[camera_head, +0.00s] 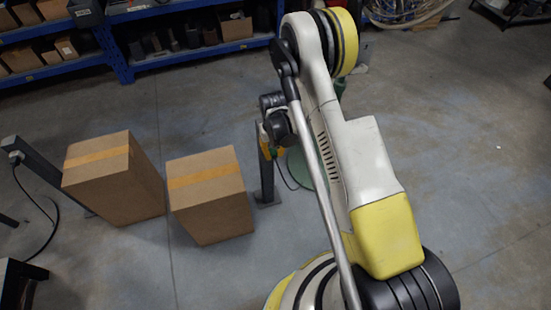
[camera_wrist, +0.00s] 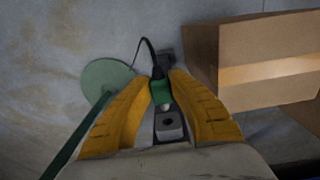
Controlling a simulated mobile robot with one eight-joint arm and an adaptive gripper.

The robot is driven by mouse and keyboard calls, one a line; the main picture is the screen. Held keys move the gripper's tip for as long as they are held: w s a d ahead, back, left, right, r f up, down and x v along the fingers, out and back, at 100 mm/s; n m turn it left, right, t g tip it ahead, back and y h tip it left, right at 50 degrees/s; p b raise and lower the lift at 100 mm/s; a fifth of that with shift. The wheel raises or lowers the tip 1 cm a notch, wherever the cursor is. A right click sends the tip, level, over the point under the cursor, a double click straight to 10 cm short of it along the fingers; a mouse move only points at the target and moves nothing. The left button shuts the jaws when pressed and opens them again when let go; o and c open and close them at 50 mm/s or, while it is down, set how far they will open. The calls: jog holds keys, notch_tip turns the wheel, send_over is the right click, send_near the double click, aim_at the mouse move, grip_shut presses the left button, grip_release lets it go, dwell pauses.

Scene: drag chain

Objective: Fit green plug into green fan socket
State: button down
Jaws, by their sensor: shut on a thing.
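My gripper (camera_wrist: 161,84) has its yellow fingers closed around a small green plug (camera_wrist: 161,92). A black cable leaves the plug's far end and curves left toward a round green base (camera_wrist: 108,79). A grey block (camera_wrist: 170,126) with a dark round hole lies between the fingers, just below the plug in the picture; I cannot tell whether it is part of a socket or of my gripper. In the head view my gripper (camera_head: 270,148) is small and partly hidden, close to the top of a dark post (camera_head: 266,178). No green socket can be clearly made out.
Two taped cardboard boxes stand left of the post in the head view, one farther left (camera_head: 115,185) and one nearer (camera_head: 212,205). Another grey post (camera_head: 40,168) with a black cable stands at far left. Blue shelves (camera_head: 150,36) line the back.

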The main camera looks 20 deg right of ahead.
jog(key=shift+w, duration=0.5)
jog(key=shift+b, duration=0.85)
dwell(1.2)
jog(key=shift+w+b, duration=0.35)
jog(key=shift+w, duration=1.15)
jog(key=c, duration=1.2)
grip_release()
jog(key=shift+c, duration=0.2)
notch_tip(320, 180, up, 12)
jog(key=shift+r, duration=0.1)
